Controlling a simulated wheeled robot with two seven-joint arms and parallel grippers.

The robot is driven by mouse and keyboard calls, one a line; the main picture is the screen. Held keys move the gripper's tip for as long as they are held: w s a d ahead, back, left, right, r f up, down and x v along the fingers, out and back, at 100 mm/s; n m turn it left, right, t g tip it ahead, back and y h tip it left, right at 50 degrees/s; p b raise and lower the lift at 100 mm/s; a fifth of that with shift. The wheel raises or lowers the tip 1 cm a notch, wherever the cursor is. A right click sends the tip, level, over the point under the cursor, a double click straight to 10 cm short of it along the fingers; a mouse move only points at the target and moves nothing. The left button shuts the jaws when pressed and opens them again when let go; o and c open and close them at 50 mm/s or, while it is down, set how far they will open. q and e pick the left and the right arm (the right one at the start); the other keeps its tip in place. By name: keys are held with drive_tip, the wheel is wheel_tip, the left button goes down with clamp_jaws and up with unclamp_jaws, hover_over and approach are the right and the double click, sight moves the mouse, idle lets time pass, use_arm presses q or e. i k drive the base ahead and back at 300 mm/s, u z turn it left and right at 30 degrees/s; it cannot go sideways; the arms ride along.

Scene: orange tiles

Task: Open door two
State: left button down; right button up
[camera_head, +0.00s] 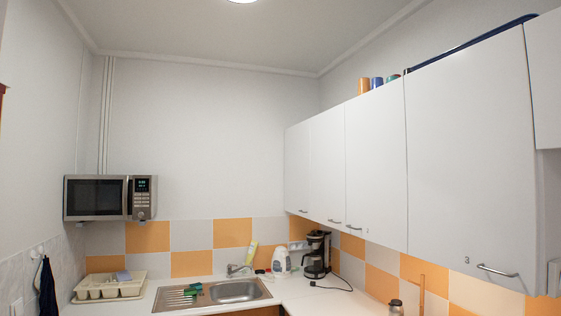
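A row of white wall cabinet doors runs along the right wall. The door (376,160) with a small mark that looks like a 2 near its lower edge is shut. Its metal handle (354,227) sits at the bottom left corner. To its right is a larger shut door (465,150) marked 3, with a bar handle (497,270) low on it. To its left are narrower shut doors (326,165), with another small handle (334,221) at the bottom. Neither of my grippers shows in the head view.
Below the cabinets, the white counter (310,298) holds a coffee maker (316,255), a kettle (281,261) and a jar (396,308). A sink (237,291) and dish rack (110,287) are to the left. A microwave (108,197) hangs on the left. Cups (377,83) stand atop the cabinets.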

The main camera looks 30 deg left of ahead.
sight(377, 189)
drive_tip(key=u, duration=0.75)
drive_tip(key=i, duration=0.4)
drive_tip(key=u, duration=1.15)
drive_tip(key=i, duration=1.75)
